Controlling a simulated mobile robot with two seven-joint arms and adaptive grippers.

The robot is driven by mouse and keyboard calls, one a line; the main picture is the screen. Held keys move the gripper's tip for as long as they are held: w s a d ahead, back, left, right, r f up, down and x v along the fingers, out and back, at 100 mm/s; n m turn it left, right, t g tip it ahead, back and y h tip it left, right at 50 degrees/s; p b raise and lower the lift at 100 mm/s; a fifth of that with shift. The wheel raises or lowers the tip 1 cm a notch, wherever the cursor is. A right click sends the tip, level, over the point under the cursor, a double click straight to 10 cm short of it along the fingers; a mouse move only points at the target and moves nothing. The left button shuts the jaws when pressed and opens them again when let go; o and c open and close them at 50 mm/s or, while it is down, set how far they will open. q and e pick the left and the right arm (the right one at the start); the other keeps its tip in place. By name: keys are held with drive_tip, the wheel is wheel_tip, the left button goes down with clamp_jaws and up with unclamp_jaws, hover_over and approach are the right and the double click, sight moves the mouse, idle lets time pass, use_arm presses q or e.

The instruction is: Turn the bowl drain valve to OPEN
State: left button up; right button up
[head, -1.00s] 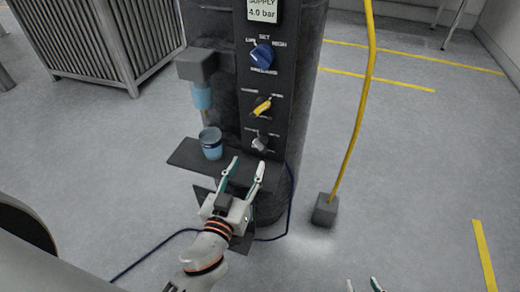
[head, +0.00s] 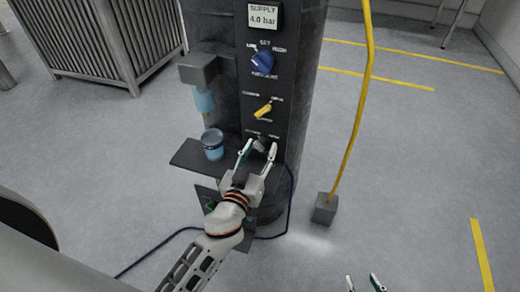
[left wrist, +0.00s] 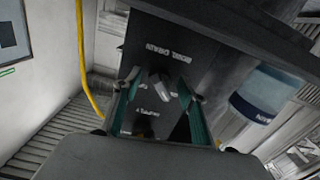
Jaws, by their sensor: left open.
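The bowl drain valve is a small grey knob (head: 261,144), the lowest on the dark panel of the column. In the left wrist view the knob (left wrist: 160,86) shows between my fingers, below an upside-down label; whether they touch it I cannot tell. My left gripper (head: 257,152) is open, its fingertips at either side of the knob and partly hiding it. It also shows in the left wrist view (left wrist: 160,105). My right gripper (head: 363,281) is at the bottom edge, its two fingertips apart, with nothing seen between them.
Above the valve are a yellow lever (head: 264,111) and a blue dial (head: 263,61). A blue cup (head: 212,145) stands on a dark shelf (head: 187,155) left of my gripper. A yellow hose (head: 357,120) rises from a grey block (head: 325,208) at right.

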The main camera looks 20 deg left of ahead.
use_arm(q)
drive_tip(key=c, duration=1.1)
drive_tip(key=shift+m, duration=0.3)
drive_tip(key=m, duration=0.3)
drive_tip(key=shift+a+m, duration=0.1)
drive_tip(key=shift+m, duration=0.3)
drive_tip(key=m, duration=0.4)
drive_tip(key=shift+m, duration=0.3)
drive_tip(key=m, duration=0.4)
drive_tip(key=shift+a+r, duration=0.1)
drive_tip(key=m, duration=0.4)
drive_tip(key=shift+m, duration=0.6)
